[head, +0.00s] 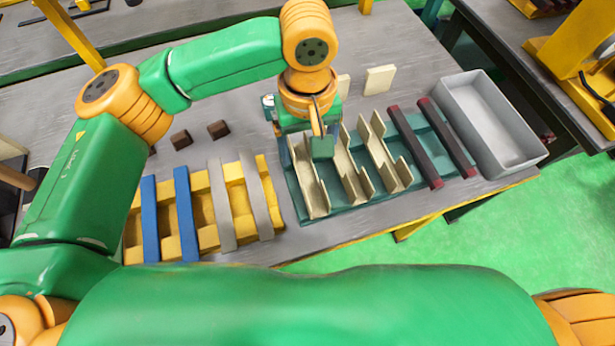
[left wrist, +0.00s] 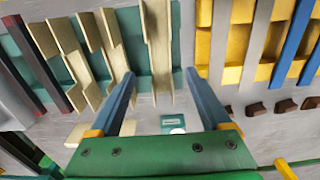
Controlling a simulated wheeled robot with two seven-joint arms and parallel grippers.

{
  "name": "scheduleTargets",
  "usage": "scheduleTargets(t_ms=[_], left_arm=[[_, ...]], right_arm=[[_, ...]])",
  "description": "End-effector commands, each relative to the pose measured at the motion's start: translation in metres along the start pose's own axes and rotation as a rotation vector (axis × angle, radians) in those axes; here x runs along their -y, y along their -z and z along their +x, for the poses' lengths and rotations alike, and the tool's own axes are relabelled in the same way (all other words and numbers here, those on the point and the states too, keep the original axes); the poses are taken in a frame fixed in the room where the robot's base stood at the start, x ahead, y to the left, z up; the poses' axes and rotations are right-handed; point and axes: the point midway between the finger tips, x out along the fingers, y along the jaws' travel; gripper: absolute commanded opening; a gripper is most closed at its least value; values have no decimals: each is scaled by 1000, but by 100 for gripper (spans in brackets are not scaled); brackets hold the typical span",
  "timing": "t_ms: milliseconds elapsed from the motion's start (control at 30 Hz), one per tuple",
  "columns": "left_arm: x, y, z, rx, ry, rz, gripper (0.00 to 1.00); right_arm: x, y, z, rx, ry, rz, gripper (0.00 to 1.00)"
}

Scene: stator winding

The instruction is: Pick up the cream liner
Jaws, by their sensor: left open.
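Several cream liners, U-shaped channels, stand in a row on a teal tray (head: 288,192). The leftmost cream liner (head: 315,192) in the head view is partly hidden by my left gripper (head: 303,150), which hangs over its far end. In the left wrist view, my left gripper (left wrist: 160,74) is open, and this liner (left wrist: 158,40) lies between the lines of its two blue fingers. No contact with it can be made out. The middle liner (head: 347,170) and the right liner (head: 385,160) are clear of the gripper. My right gripper is not in view.
Two dark red bars (head: 415,146) lie on the tray's right. A grey bin (head: 467,132) stands at right. A yellow rack (head: 203,212) with blue and grey strips is at left. Brown blocks (head: 218,129) and a cream block (head: 380,79) lie behind. The table's front edge is close.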

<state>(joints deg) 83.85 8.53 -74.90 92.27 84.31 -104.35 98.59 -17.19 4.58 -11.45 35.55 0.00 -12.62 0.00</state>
Motion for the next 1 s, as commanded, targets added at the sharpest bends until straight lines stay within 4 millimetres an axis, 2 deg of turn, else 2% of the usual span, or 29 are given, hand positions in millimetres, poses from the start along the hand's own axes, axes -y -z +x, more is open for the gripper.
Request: scheduleTargets(t_ms=[33,167,333,433,533,700,933,967,1000], left_arm=[[0,0,9,0,0,0,81],[0,-1,19,1,2,-1,81],[2,-10,48,3,3,2,81],[2,-10,68,2,2,0,81],[2,-10,75,0,0,0,81],[1,-10,76,-1,0,0,81],[1,-10,76,-1,0,1,19],[1,-10,76,-1,0,1,15],[1,-10,76,-1,0,1,15]], right_arm=[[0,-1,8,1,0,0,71],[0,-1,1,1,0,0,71],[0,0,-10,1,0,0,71],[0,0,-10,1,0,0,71],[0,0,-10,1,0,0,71],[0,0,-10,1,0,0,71],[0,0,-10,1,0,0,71],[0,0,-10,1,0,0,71],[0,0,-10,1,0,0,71]])
